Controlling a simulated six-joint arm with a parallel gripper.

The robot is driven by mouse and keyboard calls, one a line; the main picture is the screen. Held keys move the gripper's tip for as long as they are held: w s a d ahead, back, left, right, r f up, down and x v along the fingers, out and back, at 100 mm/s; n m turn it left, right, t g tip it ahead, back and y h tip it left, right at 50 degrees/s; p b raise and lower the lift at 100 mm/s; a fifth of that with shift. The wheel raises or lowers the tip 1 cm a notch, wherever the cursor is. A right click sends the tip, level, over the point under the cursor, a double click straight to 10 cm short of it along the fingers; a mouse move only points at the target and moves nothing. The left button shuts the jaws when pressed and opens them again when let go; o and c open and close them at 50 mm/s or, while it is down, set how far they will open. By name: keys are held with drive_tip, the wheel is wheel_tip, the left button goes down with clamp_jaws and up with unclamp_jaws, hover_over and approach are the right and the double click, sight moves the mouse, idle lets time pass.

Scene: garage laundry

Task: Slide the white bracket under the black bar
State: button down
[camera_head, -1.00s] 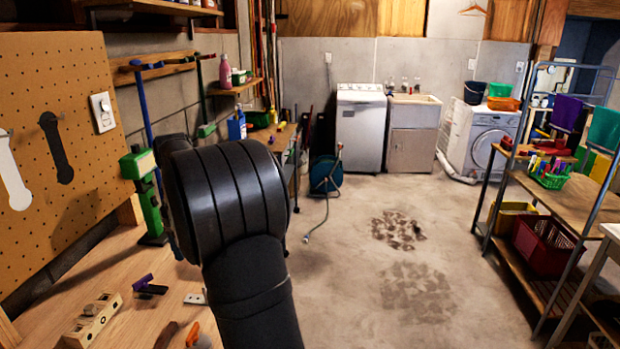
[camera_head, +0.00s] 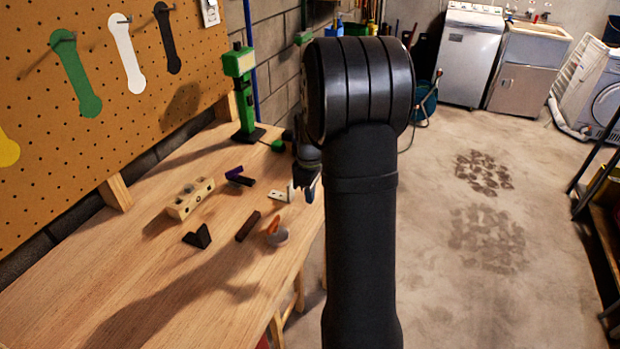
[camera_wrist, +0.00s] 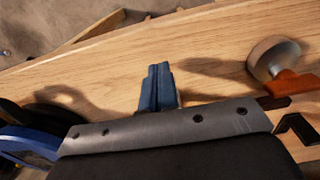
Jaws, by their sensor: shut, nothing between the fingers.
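The white bracket (camera_head: 283,193) lies on the workbench in the head view, beside my gripper. A dark, nearly black bar (camera_head: 247,226) lies nearer on the bench, apart from the bracket; part of it shows in the wrist view (camera_wrist: 273,102). My gripper (camera_head: 311,192) is over the bench's right edge, pointing down. Its blue fingers (camera_wrist: 157,72) are together and empty in the wrist view. The white bracket cannot be made out there; my gripper's body covers much of that picture.
Near the bar are a black angle bracket (camera_head: 198,236), an orange-handled tool with a grey round head (camera_head: 277,233), a wooden block with holes (camera_head: 190,197) and a purple-and-black piece (camera_head: 239,177). A green stand (camera_head: 243,95) rises at the back. The bench's front left is clear.

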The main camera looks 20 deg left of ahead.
sight(284, 197)
drive_tip(key=a, duration=0.1)
drive_tip(key=a+f, duration=0.1)
drive_tip(key=a, duration=0.1)
drive_tip(key=shift+a, duration=0.1)
drive_tip(key=shift+a+r, duration=0.1)
drive_tip(key=shift+a, duration=0.3)
drive_tip(key=a, duration=0.8)
drive_tip(key=shift+a, duration=0.1)
drive_tip(key=d, duration=0.4)
wheel_tip(284, 197, up, 10)
idle(0.4)
